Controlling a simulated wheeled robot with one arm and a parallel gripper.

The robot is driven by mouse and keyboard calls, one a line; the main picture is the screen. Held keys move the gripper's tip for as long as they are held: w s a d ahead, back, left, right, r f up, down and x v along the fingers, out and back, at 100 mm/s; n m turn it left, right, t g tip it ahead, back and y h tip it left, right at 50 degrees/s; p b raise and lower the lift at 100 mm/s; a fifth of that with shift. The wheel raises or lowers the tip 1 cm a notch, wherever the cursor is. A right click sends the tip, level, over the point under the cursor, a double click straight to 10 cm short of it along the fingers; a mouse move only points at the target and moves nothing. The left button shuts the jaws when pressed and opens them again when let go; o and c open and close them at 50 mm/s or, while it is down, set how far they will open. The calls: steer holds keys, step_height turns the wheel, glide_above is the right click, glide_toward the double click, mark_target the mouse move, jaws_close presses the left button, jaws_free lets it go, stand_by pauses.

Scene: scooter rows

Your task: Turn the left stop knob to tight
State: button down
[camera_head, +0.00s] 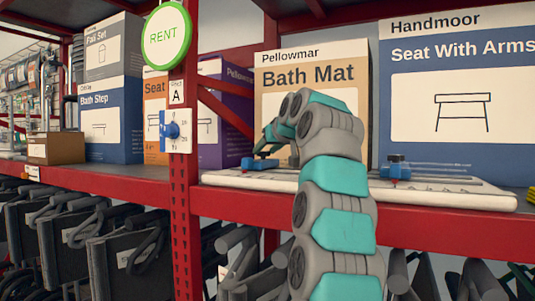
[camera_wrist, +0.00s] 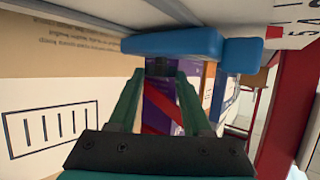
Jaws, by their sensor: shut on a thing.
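The left stop (camera_head: 260,164) is a blue block on a long white board, at the board's left part. In the wrist view the left stop (camera_wrist: 175,43) spans the top as a blue bar, with a dark knob (camera_wrist: 158,66) against it. My gripper (camera_wrist: 160,74) has its green fingers on either side of this knob and is shut on it. In the head view my arm reaches in from below, and its bent end hides the knob and most of the gripper. I cannot read the knob's setting.
The white board (camera_head: 455,190) lies along the red shelf edge (camera_head: 450,222). A second blue stop (camera_head: 394,170) with a dark top sits to the right. A Bath Mat box (camera_head: 310,75) stands close behind. A red post (camera_head: 181,230) with a blue switch (camera_head: 170,130) is left.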

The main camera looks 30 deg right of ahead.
steer(key=m+h, duration=0.2)
steer(key=shift+a+f+h+b, duration=0.1)
steer(key=shift+a+h+b, duration=0.2)
steer(key=shift+b, duration=0.05)
steer(key=shift+w+a+m+g+h+p, duration=0.15)
steer(key=shift+m+g+h, duration=0.2)
steer(key=shift+m+h, duration=0.3)
steer(key=shift+a+m+g+h+p, duration=0.1)
steer(key=shift+m+g+h+p, duration=0.15)
steer(key=shift+m+h, duration=0.45)
steer(key=shift+w+a+m+g+h+p, duration=0.1)
steer(key=shift+m+g+h, duration=0.3)
steer(key=shift+m+h, duration=0.25)
steer(key=shift+c, duration=1.7)
jaws_free()
steer(key=v, duration=0.8)
steer(key=shift+w+b, duration=0.1)
steer(key=shift+b, duration=0.3)
